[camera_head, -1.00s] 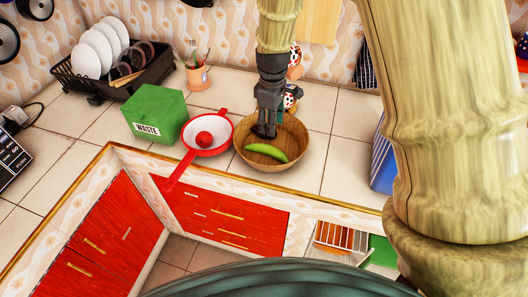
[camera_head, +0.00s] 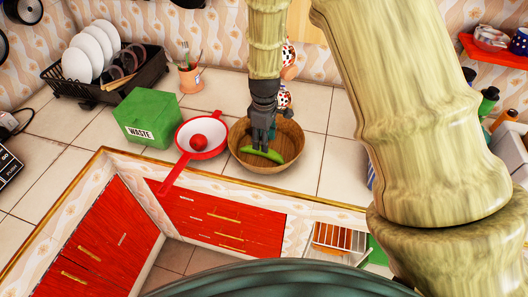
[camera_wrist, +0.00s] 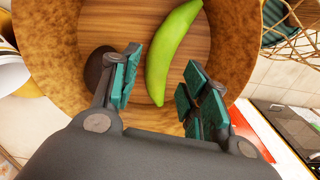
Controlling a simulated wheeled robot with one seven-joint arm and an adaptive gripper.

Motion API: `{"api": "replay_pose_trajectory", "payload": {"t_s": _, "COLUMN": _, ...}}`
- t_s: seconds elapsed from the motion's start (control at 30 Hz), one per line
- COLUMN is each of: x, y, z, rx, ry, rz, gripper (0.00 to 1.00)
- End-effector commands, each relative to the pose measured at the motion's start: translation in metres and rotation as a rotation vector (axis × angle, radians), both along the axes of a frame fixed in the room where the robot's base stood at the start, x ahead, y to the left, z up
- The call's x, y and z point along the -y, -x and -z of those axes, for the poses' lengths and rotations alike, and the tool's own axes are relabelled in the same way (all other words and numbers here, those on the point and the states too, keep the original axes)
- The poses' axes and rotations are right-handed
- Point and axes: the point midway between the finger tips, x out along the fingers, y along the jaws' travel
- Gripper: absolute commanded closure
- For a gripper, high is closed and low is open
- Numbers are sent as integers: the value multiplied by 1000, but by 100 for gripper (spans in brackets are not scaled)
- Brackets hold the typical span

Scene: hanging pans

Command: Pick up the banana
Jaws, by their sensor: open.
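The green banana (camera_head: 264,155) lies in the wooden bowl (camera_head: 295,163) on the counter. In the wrist view the banana (camera_wrist: 168,50) lies on the bowl's floor, its lower end between the fingers. My gripper (camera_head: 262,148) points down into the bowl, right at the banana, and hides part of it in the head view. In the wrist view my gripper (camera_wrist: 160,88) is open, with gaps between the banana and the teal finger pads on both sides. A dark brown round thing (camera_wrist: 98,68) is in the bowl beside the left finger.
A red and white pan (camera_head: 205,125) with a red round thing in it stands left of the bowl. A green waste box (camera_head: 150,112) and a dish rack (camera_head: 75,88) are farther left. The counter right of the bowl is clear.

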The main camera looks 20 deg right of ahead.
Motion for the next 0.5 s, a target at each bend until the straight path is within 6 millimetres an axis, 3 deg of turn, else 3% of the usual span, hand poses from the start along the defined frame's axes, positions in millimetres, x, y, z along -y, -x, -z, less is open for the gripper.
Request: {"api": "replay_pose_trajectory", "payload": {"t_s": 0.5, "x": 1, "y": 1, "z": 39, "rx": -1, "ry": -1, "rz": 2, "gripper": 55}}
